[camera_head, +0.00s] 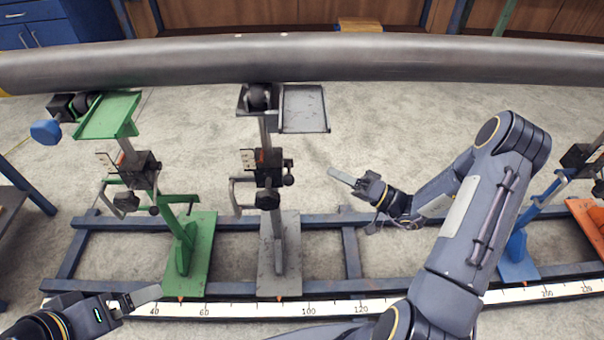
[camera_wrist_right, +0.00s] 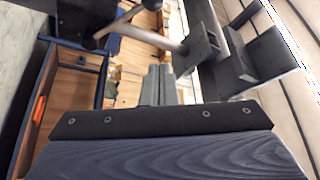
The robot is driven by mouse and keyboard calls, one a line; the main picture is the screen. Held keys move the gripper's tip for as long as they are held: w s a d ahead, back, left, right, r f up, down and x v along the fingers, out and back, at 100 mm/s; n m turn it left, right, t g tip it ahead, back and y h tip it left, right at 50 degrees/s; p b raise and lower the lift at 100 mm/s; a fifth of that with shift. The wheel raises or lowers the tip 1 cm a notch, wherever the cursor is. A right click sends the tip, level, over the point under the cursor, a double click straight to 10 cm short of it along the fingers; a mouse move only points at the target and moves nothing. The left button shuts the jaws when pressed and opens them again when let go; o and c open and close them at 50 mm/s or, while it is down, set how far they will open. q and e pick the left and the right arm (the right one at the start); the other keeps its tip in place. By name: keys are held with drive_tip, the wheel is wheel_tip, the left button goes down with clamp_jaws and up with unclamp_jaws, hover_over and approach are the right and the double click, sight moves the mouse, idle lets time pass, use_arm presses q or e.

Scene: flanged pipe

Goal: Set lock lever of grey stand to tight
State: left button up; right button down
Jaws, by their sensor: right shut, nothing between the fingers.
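The grey stand (camera_head: 278,250) stands upright behind the ruler strip, left of my right arm. Its post carries a dark clamp block (camera_head: 268,168) with a crank-like handle (camera_head: 236,195) on the left and a dark knob (camera_head: 288,180) on the right. I cannot tell for sure which part is the lock lever, or its setting. My right gripper (camera_head: 335,174) is shut and empty, to the right of the block and apart from it. Its closed fingers show in the wrist view (camera_wrist_right: 161,84). My left gripper (camera_head: 152,295) is low at the left; its finger opening is not clear.
A long grey pipe (camera_head: 400,57) spans the back above the stands. A green stand (camera_head: 195,255) is close on the left; a blue stand (camera_head: 516,255) is at the right. A blue rail frame (camera_head: 350,250) and a white ruler strip (camera_head: 240,310) run along the floor.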

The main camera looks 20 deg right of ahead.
drive_tip(key=shift+d+f, duration=0.1)
drive_tip(key=shift+f, duration=0.05)
drive_tip(key=shift+w, duration=0.1)
wheel_tip(320, 180, up, 3)
hover_over(289, 171)
drive_tip(key=d, duration=0.3)
drive_tip(key=shift+s+a+f, duration=0.3)
drive_tip(key=shift+s+f, duration=0.35)
drive_tip(key=shift+s, duration=0.3)
drive_tip(key=shift+s+a+f, duration=0.25)
drive_tip(key=shift+s+f, duration=0.35)
drive_tip(key=shift+s, duration=0.3)
